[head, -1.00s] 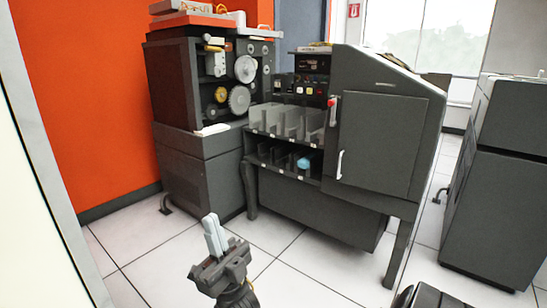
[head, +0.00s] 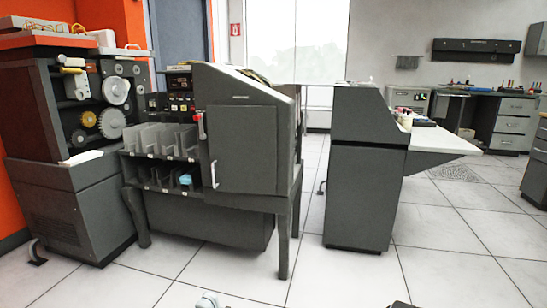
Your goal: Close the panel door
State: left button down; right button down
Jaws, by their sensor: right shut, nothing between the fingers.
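The panel door (head: 247,150) is a dark grey upright panel on the front of the grey card machine (head: 225,82). It has a white vertical handle (head: 214,175) near its left edge. The door looks flush with the machine's front; I cannot tell whether a small gap is left. My right gripper (head: 207,300) shows only as pale fingertips at the bottom edge. It is shut and empty, low in front of the machine and apart from the door.
Card bins (head: 165,141) and a red lever (head: 200,126) sit left of the door. A geared machine (head: 62,200) stands further left. A dark grey cabinet (head: 365,195) stands to the right, with a floor gap between. The tiled floor (head: 225,275) in front is clear.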

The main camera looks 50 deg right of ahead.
aim_at(243, 139)
jog(key=z, duration=1.5)
jog(key=i, duration=1.25)
jog(key=z, duration=0.75)
